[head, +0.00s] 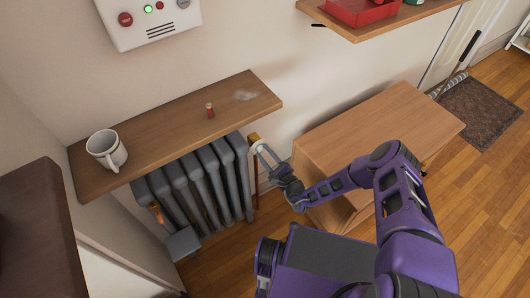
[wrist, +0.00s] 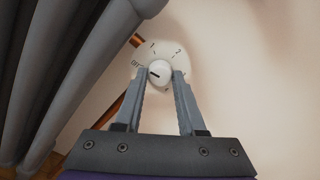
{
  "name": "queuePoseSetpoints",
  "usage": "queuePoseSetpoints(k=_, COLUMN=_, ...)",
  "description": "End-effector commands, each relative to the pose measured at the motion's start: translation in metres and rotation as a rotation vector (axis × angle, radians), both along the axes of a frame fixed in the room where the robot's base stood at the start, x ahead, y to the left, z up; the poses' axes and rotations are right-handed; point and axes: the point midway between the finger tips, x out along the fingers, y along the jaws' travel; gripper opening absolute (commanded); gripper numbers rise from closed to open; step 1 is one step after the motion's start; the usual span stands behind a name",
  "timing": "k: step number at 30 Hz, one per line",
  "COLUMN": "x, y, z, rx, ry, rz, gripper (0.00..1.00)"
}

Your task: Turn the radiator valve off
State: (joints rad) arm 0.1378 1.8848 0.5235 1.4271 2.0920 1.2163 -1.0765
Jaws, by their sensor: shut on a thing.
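The radiator valve shows in the wrist view as a round white dial plate (wrist: 149,56) with a white knob (wrist: 160,72) at its middle. The plate reads OFF at left, 1 at top left and 2 at top right. The knob's dark pointer line lies on its left side, pointing roughly toward the OFF side. My gripper (wrist: 162,80) is shut on the knob, one finger on each side. In the head view my gripper (head: 259,149) is at the right end of the grey radiator (head: 205,182), by the brass valve fitting (head: 253,138); the knob is hidden there.
A wooden shelf (head: 160,128) above the radiator holds a white mug (head: 107,150) and a small red-brown object (head: 210,111). A wooden cabinet (head: 375,130) stands close to the right of my arm.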

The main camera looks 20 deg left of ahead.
Motion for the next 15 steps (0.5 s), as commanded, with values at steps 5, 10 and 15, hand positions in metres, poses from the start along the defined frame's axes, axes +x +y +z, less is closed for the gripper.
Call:
queuePoseSetpoints(k=5, x=-0.0003, y=-0.0012, z=0.0000, rx=-0.090, ry=-0.100, rz=0.000, gripper=0.00)
queuePoseSetpoints(k=10, x=-0.0002, y=-0.0014, z=-0.0004, rx=-0.153, ry=-0.173, rz=0.000, gripper=0.00)
queuePoseSetpoints(k=15, x=-0.0003, y=-0.0014, z=-0.0010, rx=-0.193, ry=-0.221, rz=0.000, gripper=0.00)
